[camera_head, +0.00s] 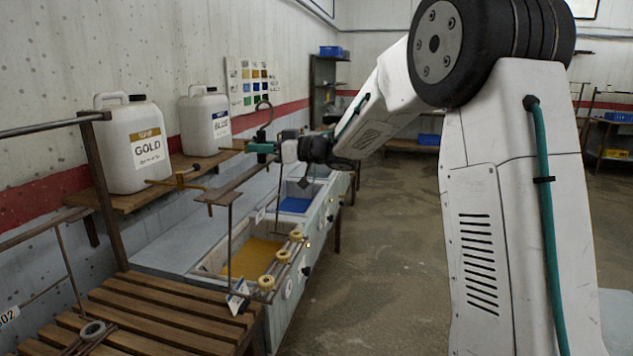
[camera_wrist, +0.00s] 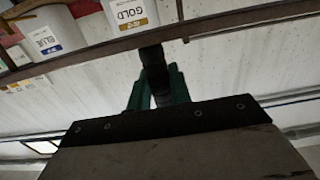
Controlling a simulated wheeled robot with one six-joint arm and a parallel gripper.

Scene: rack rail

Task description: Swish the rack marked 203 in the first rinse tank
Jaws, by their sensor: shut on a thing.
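My gripper (camera_head: 262,149) is left of the picture's middle in the head view, level with the jugs. Its green fingers (camera_wrist: 156,92) are shut on a dark piece in the wrist view. A dark hook (camera_head: 263,113) rises just above the fingers, apparently the rack's. A blue-filled tank (camera_head: 296,205) lies beyond.
A wooden slatted bench (camera_head: 160,315) stands at the front left. Another rack there bears a tag (camera_head: 8,316) ending in 02. White GOLD (camera_head: 134,145) and BLUE (camera_head: 205,120) jugs stand on a wall shelf. The floor (camera_head: 380,250) right of the tanks is clear.

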